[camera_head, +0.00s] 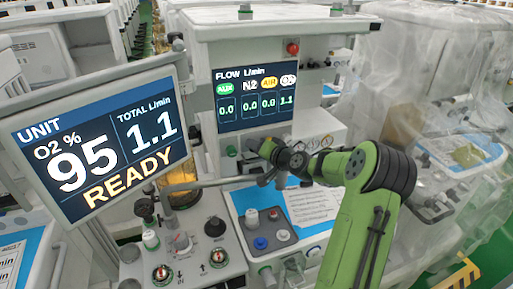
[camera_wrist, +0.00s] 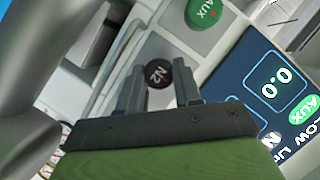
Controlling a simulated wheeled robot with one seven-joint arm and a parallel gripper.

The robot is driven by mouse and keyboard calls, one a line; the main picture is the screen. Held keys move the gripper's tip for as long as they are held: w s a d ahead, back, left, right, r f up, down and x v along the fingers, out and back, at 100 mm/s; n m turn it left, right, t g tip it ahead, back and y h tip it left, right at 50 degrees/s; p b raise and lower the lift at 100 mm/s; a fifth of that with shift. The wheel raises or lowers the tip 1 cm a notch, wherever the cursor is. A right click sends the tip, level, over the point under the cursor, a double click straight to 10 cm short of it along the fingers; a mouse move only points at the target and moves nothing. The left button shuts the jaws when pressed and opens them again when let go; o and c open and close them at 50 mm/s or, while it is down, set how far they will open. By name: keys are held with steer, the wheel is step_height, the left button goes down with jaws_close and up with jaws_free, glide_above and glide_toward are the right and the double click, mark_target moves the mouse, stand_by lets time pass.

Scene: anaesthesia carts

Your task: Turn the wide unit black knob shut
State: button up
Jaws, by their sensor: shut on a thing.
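The black knob (camera_wrist: 157,73), marked N2, sits on the light front panel of the wide unit. In the wrist view its round face shows between the two dark fingers of my gripper (camera_wrist: 160,82), which is shut on its sides. In the head view my gripper (camera_head: 266,150) reaches the panel just below the flow screen (camera_head: 254,98) and hides the knob. The flow screen reads 0.0 for AUX, N2 and AIR, and 1.1 in the last column.
A green AUX knob (camera_wrist: 203,12) is close beside the black one. A tilted monitor (camera_head: 100,140) reading 95, 1.1 and READY stands at the left. Below are a panel with several small knobs (camera_head: 215,226) and a blue-topped tray (camera_head: 240,204). Plastic-covered carts (camera_head: 420,70) stand at the right.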

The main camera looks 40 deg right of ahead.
steer(key=o, duration=0.8)
steer(key=shift+c, duration=0.2)
steer(key=v, duration=1.5)
steer(key=shift+s, duration=0.4)
steer(key=shift+r, duration=0.1)
